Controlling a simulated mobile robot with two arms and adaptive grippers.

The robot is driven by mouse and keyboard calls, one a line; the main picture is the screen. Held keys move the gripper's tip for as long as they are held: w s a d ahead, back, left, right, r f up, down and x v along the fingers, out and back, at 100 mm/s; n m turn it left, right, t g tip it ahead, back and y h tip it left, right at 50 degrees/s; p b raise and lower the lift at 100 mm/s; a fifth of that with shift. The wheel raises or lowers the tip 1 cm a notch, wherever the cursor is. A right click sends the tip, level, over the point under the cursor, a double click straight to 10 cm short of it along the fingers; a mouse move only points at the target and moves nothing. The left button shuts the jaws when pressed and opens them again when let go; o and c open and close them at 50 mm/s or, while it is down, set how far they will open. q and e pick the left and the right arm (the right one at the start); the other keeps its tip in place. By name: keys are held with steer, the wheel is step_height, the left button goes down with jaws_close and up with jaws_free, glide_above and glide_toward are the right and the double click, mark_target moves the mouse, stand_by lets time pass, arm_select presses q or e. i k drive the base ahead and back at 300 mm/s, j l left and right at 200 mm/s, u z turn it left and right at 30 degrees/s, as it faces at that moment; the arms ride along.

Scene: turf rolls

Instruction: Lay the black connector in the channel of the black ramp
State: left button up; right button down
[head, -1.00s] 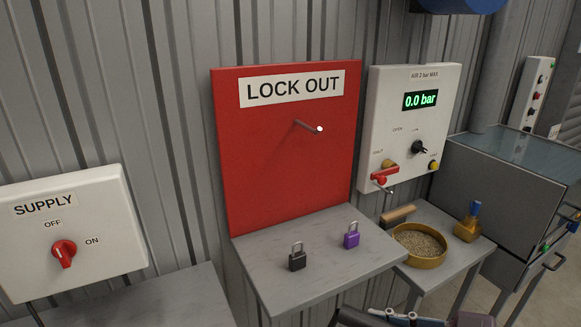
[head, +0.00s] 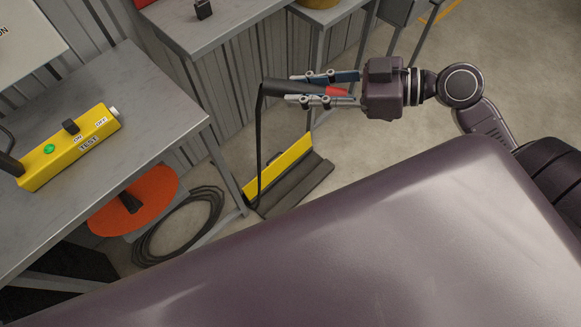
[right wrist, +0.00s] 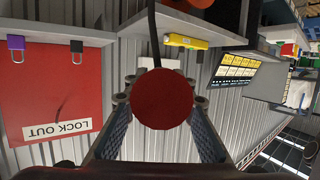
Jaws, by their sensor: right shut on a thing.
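The black connector (head: 282,87) has a red end and a black cable that hangs from its left end toward the floor. My right gripper (head: 300,89) is shut on it and holds it roughly level, well above the floor. In the right wrist view, the connector's round red end (right wrist: 162,98) sits between the fingers (right wrist: 162,85) and hides the rest of its body. The black ramp (head: 300,189) lies on the floor below, with a yellow part (head: 280,167) along its far side. The hanging cable passes in front of the ramp's left end. My left gripper is not in view.
A grey table (head: 150,75) at left carries a yellow switch box (head: 70,147). An orange disc (head: 135,200) and a coiled black cable (head: 180,225) are below it. Table legs stand near the ramp. The floor right of the ramp is clear.

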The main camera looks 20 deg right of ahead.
mark_target(292, 184)
steer(key=l+u, duration=0.1)
steer(key=u, duration=0.75)
steer(key=l+u, duration=0.15)
steer(key=u, duration=0.25)
steer(key=k+l, duration=0.1)
steer(key=l, duration=0.35)
steer(key=k+l, duration=0.1)
steer(key=l, duration=0.35)
steer(key=k+l, duration=0.1)
steer(key=l, duration=0.35)
steer(key=k+l, duration=0.1)
steer(key=l, duration=0.35)
steer(key=k+l, duration=0.15)
steer(key=l, duration=0.3)
